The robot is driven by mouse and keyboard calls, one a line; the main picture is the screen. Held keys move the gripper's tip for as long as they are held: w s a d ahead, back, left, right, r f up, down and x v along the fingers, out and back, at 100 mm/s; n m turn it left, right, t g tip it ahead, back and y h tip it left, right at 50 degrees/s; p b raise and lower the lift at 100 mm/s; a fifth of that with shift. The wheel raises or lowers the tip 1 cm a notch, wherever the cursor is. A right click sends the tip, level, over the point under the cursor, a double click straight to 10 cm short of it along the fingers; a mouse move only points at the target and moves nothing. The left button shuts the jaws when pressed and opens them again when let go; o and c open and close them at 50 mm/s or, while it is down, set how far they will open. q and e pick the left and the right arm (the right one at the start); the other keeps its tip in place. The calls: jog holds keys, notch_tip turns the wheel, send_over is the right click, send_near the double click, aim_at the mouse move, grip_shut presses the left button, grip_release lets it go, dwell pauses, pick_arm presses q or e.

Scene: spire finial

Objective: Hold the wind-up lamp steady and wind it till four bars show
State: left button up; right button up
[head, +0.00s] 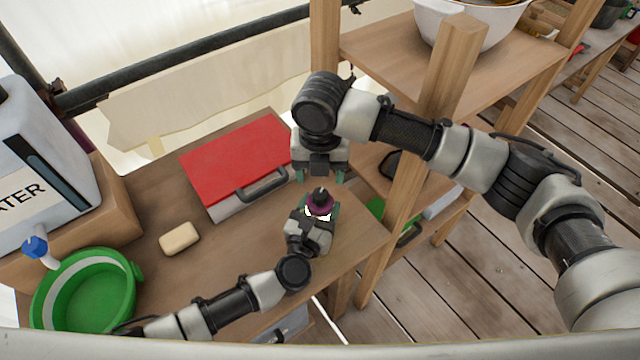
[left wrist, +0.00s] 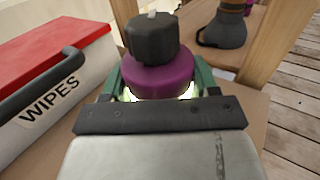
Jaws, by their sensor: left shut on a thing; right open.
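The wind-up lamp (head: 320,204) stands near the right end of the wooden table, with a purple body, a black knob on top and a bright glow below. It also shows in the left wrist view (left wrist: 162,78), upright. My left gripper (head: 318,213) is shut around the lamp's body from the near side, its green fingers on either side. My right gripper (head: 320,178) is open and empty, just above and behind the lamp's knob, pointing down. The lamp's bar display cannot be made out in either view.
A red-lidded wipes box (head: 237,160) lies left of my right gripper. Soap (head: 179,238), a green basin (head: 88,292) and a water container (head: 45,165) are farther left. A wooden shelf post (head: 425,140) rises close on the right, beside my right arm.

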aim_at(320, 193)
notch_tip(320, 193, up, 6)
jog(key=shift+f, duration=0.15)
dwell(0.6)
pick_arm(q)
jog(key=o, duration=1.1)
jog(key=v, duration=1.2)
